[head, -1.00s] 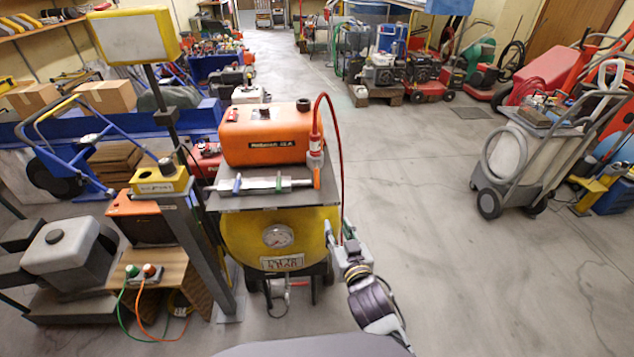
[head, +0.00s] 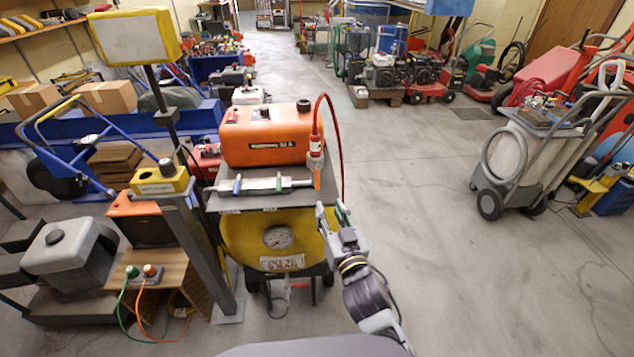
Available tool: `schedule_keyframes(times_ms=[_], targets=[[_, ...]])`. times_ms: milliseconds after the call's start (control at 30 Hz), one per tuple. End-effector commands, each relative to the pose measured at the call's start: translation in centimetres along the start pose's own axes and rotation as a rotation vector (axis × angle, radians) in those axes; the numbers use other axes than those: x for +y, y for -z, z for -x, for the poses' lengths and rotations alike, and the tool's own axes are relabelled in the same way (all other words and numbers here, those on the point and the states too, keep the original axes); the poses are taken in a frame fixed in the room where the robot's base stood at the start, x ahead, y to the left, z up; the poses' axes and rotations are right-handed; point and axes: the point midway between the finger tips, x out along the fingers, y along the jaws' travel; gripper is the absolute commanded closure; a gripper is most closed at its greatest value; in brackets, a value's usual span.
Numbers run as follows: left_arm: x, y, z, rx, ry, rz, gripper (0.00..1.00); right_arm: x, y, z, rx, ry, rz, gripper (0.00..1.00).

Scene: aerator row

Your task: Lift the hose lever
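A red hose (head: 341,140) arches up from a red-and-white fitting (head: 315,150) beside the orange tank and drops down on the right. A small orange lever (head: 317,179) hangs below this fitting, pointing down, at the right end of a silver manifold bar (head: 262,185). My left gripper is not in view.
The orange tank (head: 268,139) stands on a grey shelf above a yellow drum (head: 238,240) with a round gauge (head: 277,238). A grey post (head: 200,245) stands close on the left. The floor to the right (head: 430,230) is clear up to a wheeled cart (head: 510,165).

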Motion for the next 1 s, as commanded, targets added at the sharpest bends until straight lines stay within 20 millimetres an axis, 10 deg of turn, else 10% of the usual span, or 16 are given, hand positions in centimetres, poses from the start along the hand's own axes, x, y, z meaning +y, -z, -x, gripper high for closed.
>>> schedule_keyframes(times_ms=[1000], targets=[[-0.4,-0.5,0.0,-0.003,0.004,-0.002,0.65,0.0,0.1,-7.5,0.001,0.000,0.001,0.65]])
